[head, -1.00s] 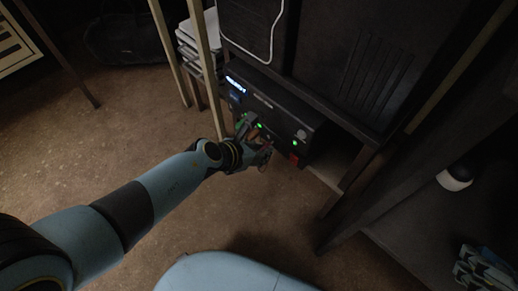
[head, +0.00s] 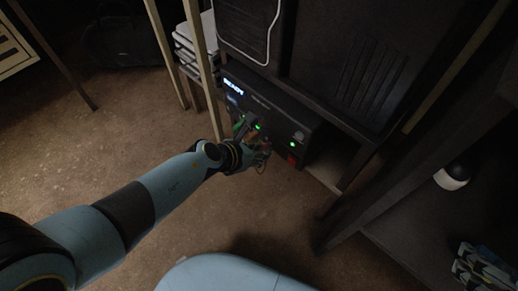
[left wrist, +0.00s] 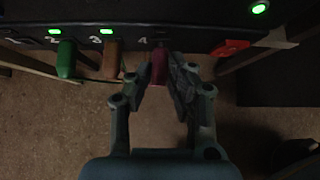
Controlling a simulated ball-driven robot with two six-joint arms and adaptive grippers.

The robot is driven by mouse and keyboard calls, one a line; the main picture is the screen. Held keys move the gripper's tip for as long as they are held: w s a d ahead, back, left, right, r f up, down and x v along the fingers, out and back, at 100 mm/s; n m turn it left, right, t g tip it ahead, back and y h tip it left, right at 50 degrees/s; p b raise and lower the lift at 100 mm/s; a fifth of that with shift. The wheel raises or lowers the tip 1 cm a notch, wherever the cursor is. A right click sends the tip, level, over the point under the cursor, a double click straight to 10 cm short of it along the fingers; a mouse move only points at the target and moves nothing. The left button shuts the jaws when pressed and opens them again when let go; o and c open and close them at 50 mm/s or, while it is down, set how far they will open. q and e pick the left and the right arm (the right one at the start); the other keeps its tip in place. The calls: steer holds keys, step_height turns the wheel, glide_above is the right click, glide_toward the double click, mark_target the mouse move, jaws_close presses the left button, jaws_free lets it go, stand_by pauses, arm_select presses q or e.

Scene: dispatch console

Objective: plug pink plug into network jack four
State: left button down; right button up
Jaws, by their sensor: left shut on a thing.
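The pink plug (left wrist: 159,69) is upright between the fingers of my left gripper (left wrist: 166,62), which is shut on it. Its top end is at the lower front edge of the black console (left wrist: 200,12), just right of the label 4. The fingers and plug hide jack four, so I cannot tell whether the plug is in it. In the head view, my left gripper (head: 259,157) is at the front of the console (head: 275,104).
A green plug (left wrist: 66,59) is at label 2 and a brown plug (left wrist: 111,60) at label 3, close left of my fingers. A red part (left wrist: 229,48) is to the right. Wooden legs (head: 201,65) stand left of the console. The floor in front is clear.

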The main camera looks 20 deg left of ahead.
arm_select(q)
steer(key=shift+w+d, duration=0.1)
steer(key=shift+w, duration=0.2)
steer(key=c, duration=1.2)
jaws_free()
steer(key=shift+o, duration=0.2)
steer(key=v, duration=1.2)
